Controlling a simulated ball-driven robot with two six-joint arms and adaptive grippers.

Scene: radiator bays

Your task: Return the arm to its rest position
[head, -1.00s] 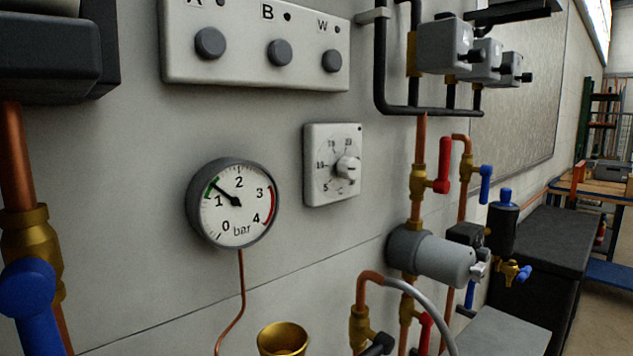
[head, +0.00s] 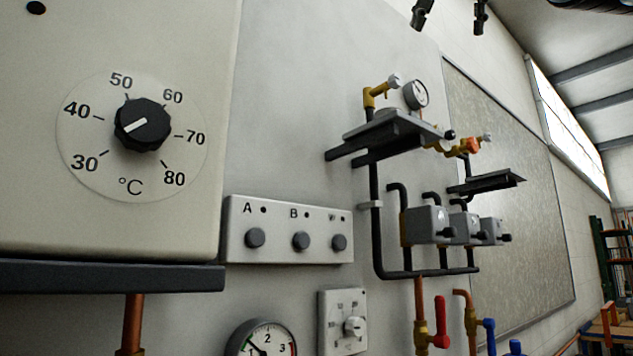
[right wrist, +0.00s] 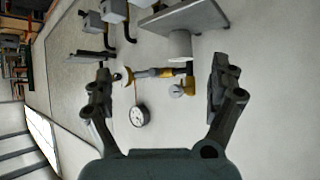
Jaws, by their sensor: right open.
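My right gripper (head: 451,14) shows at the top edge of the head view as two dark fingertips, spread apart, with nothing between them. In the right wrist view the right gripper (right wrist: 162,78) is open and empty, its two dark fingers wide apart. Beyond it, blurred by distance, are wall fittings: a small round gauge (right wrist: 138,116) and brass pipework (right wrist: 155,73). They look apart from the fingers. My left gripper is not in view.
A boiler box with a temperature dial (head: 142,125) fills the left of the head view. A button panel (head: 285,230), black pipes with grey valve boxes (head: 425,225) and a bracket shelf (head: 385,135) project from the wall. The upper right is open room.

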